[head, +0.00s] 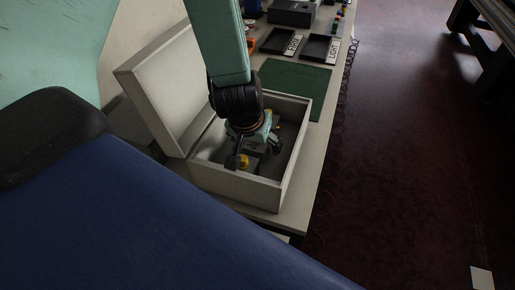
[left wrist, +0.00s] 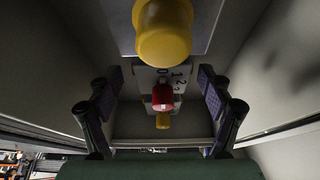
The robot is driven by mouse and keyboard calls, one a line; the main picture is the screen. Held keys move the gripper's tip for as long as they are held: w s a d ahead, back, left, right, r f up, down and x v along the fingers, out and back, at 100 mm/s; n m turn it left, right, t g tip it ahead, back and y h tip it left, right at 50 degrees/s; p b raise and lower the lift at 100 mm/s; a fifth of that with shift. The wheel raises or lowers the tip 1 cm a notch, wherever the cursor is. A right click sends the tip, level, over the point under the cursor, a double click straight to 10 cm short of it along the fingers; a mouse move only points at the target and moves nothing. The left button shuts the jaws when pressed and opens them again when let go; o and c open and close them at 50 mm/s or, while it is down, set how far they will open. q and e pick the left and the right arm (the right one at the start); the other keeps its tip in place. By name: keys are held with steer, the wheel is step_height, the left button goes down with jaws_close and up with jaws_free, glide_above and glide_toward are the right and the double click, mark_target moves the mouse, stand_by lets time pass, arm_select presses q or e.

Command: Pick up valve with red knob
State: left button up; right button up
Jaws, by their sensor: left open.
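The red knob (left wrist: 162,97) shows in the left wrist view, midway between my fingers, beside a pale plate (left wrist: 179,78) marked with numerals. A large yellow knob (left wrist: 163,32) is nearer the camera at the top, and a smaller yellow piece (left wrist: 163,121) shows just below the red knob. My left gripper (head: 257,152) reaches down inside the open white box (head: 240,188) in the head view. Its two fingers (left wrist: 159,112) are spread to either side of the red knob and hold nothing. In the head view my arm hides the red knob; a yellow part (head: 245,162) shows beside the fingers.
The box's lid (head: 168,88) stands open at the left, and its walls enclose my gripper closely. A green mat (head: 298,84) lies behind the box. Black trays (head: 320,49) and a dark case (head: 292,13) are farther back. The table's right edge is close to the box.

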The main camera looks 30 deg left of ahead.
arm_select(q)
steer(key=shift+w+a+f, duration=0.1)
steer(key=shift+w, duration=0.05)
steer(key=shift+c, duration=0.9)
steer(key=shift+a, duration=0.25)
steer(key=c, duration=0.3)
steer(key=shift+d, duration=0.3)
steer(key=c, duration=0.5)
steer(key=shift+a, duration=0.1)
steer(key=shift+c, duration=1.3)
steer(key=shift+a, duration=0.1)
steer(key=shift+c, duration=0.6)
